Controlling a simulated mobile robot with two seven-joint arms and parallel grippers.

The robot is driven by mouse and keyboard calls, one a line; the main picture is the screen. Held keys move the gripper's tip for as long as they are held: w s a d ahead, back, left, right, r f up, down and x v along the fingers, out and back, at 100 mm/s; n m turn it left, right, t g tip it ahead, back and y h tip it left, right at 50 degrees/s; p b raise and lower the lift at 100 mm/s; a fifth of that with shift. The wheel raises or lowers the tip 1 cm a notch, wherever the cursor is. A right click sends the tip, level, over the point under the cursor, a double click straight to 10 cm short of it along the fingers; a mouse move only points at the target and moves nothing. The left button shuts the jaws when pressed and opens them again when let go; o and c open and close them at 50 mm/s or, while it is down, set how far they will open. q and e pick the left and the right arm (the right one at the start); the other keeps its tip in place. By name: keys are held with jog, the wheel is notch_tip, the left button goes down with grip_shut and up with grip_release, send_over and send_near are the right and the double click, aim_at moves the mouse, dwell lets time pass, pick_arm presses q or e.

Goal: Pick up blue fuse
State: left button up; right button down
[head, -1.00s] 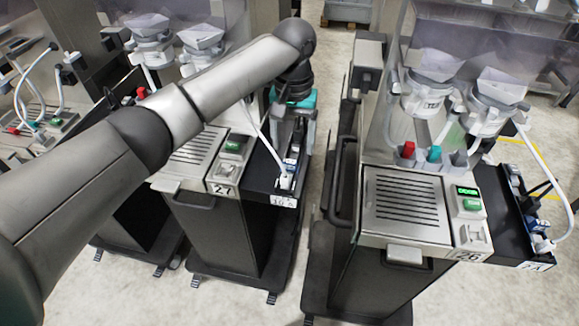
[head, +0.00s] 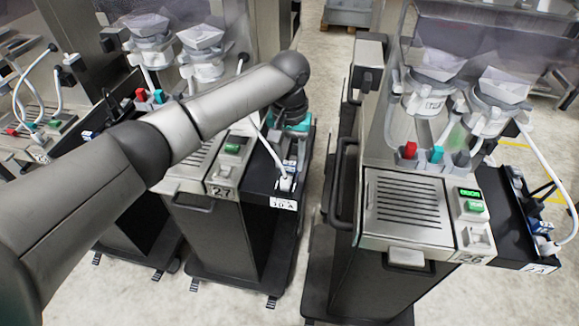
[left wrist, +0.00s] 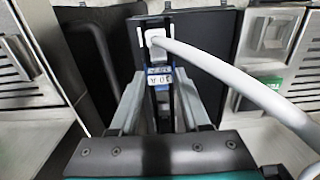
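The blue fuse (left wrist: 159,72) has a pale label and sits in the dark panel of the station marked 27, just below a white plug (left wrist: 156,38). My left gripper (left wrist: 160,95) is over it, with one grey finger on each side. The fingers look apart, with dark gaps between them and the fuse. My right gripper is not in view.
A white cable (left wrist: 235,75) runs from the plug across the right side of the wrist view, close to the right finger. Station 26 (head: 410,215) stands to the right across a floor gap. Red and teal pieces (head: 424,153) stand on it.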

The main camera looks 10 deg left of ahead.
aim_at(289, 163)
pick_arm(q)
grip_shut()
dwell(0.4)
notch_tip(289, 163, up, 20)
jog(key=p, duration=0.3)
jog(key=shift+p, duration=0.35)
jog(key=shift+r+p, duration=1)
jog(key=shift+p, duration=0.55)
dwell(0.6)
notch_tip(289, 163, up, 3)
jog(key=p, duration=0.4)
dwell(0.3)
